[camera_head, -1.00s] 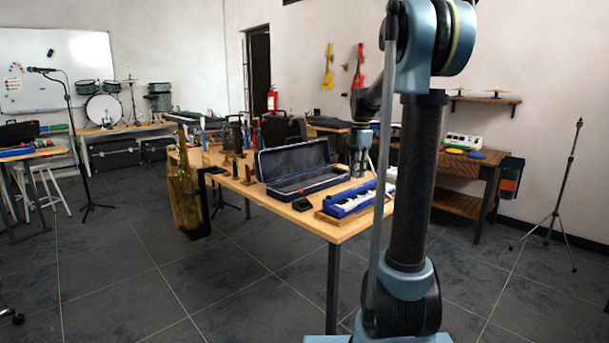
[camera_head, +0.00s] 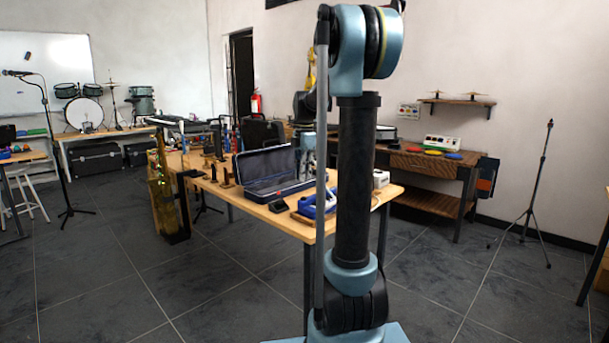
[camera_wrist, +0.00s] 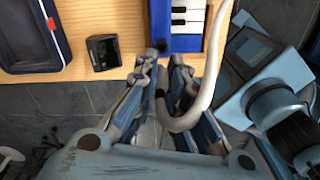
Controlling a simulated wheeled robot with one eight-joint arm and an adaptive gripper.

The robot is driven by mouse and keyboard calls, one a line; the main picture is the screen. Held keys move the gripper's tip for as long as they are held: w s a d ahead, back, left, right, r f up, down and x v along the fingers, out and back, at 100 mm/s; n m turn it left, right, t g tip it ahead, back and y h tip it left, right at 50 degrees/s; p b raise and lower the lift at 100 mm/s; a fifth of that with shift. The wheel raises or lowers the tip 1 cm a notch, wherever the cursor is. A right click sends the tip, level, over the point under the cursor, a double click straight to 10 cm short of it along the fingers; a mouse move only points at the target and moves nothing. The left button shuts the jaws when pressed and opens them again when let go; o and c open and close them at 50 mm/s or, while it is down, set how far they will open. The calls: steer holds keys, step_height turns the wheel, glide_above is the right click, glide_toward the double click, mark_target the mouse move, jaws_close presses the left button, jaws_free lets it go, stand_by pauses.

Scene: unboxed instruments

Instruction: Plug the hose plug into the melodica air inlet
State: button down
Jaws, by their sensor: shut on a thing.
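The blue melodica (camera_wrist: 176,43) with white and black keys lies at the table edge, at the top of the wrist view. In the head view the melodica (camera_head: 309,206) is partly hidden behind my column. My gripper (camera_wrist: 166,66) is just in front of the melodica's near end and shut on the hose plug, which is mostly hidden between the fingers. The pale hose (camera_wrist: 209,75) loops from the gripper and runs up along the melodica's right side. The air inlet is hard to make out, and I cannot tell whether the plug touches it.
The wooden table (camera_head: 226,189) also carries an open dark case (camera_head: 283,189) and a small black box (camera_wrist: 102,51) left of the melodica. A small white device (camera_head: 381,178) stands at the right. Grey floor is clear in front of the table.

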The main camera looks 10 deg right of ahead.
steer(key=shift+f, duration=0.1)
glide_above(304, 199)
steer(key=w, duration=0.2)
steer(key=shift+s+f, duration=0.2)
steer(key=shift+f, duration=2.35)
steer(key=shift+s, duration=0.1)
steer(key=shift+s+f, duration=0.1)
steer(key=shift+f, duration=1)
stand_by(0.7)
steer(key=c, duration=1.6)
jaws_free()
steer(key=shift+f, duration=0.1)
